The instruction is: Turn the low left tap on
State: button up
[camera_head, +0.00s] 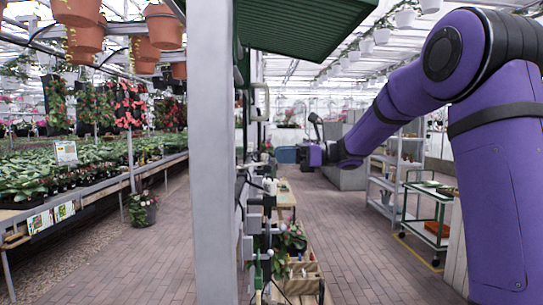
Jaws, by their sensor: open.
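I see the wall panel (240,190) almost edge-on behind a grey post, so its fittings overlap. Pale and grey fittings (254,222) stick out from its right side at several heights, with a bent pipe (262,100) higher up. I cannot tell which fitting is the low left tap, or whether it is on or off. My purple arm reaches in from the right. My gripper (287,155) is at its far end, pointing left toward the panel, above the lower fittings. It is open and I see nothing held in it. Its fingertips are small and hard to make out.
The grey post (208,150) blocks part of the view. A wooden crate (300,272) and potted plants (291,240) stand below the fittings. A green-framed cart (428,225) stands right. Plant benches (95,185) line the left. The brick floor (345,255) between is clear.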

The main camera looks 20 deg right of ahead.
jog(key=shift+x, duration=1.6)
grip_shut()
